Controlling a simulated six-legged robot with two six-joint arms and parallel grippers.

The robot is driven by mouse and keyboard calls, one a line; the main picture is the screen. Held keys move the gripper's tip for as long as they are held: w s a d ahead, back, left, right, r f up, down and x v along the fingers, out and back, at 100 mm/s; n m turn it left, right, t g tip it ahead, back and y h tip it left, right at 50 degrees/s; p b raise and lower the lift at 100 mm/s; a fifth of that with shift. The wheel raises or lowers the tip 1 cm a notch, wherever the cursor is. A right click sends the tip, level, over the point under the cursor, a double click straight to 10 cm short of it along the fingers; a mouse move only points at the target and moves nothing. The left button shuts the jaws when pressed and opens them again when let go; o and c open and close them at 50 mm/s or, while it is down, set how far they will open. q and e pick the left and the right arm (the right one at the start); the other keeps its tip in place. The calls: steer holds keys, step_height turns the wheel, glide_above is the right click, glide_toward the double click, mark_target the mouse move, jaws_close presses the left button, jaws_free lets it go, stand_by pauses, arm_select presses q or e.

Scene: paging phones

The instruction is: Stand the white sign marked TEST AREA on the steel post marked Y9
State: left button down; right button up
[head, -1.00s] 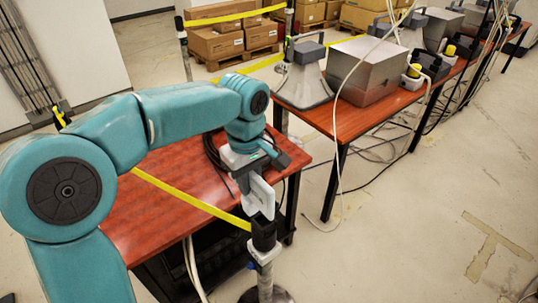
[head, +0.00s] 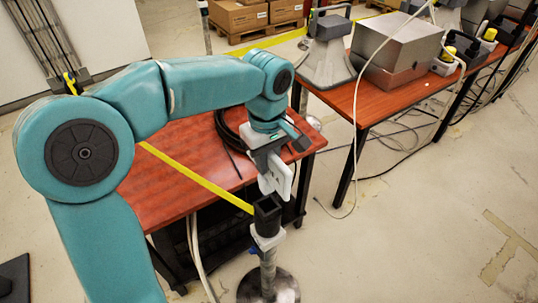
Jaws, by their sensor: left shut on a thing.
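My left gripper (head: 268,160) is shut on a white sign (head: 284,179) and holds it roughly upright. The sign's lettering cannot be read from here. The steel post (head: 268,258) stands just below the sign, with a black open-topped head (head: 268,215) and a round dark base on the floor. The sign's lower end is right by the post's head, slightly to the right in the picture. I cannot tell whether they touch. No post mark is legible. My right gripper is not in view.
A yellow belt (head: 200,179) runs from the post's head across the near red-brown table (head: 165,195). A black cable coil (head: 229,125) lies on that table. A second table holds a grey horn-shaped device (head: 328,55) and a metal box (head: 398,50).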

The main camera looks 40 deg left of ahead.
mark_target(267, 183)
arm_select(q)
steer(key=shift+f+b, duration=0.3)
steer(key=shift+f, duration=0.5)
steer(key=shift+s+d+f, duration=0.1)
steer(key=shift+s+d, duration=0.05)
steer(key=shift+s, duration=0.05)
steer(key=shift+f+b, duration=0.2)
steer(key=shift+b, duration=0.2)
step_height(267, 183, down, 5)
steer(key=b, duration=0.3)
steer(key=shift+r+b, duration=0.1)
steer(key=shift+b, duration=0.2)
steer(key=shift+w+f, duration=0.2)
steer(key=shift+f, duration=0.25)
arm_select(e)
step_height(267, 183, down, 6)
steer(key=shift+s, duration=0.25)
arm_select(q)
steer(key=shift+s+r, duration=0.1)
steer(key=shift+s, duration=0.05)
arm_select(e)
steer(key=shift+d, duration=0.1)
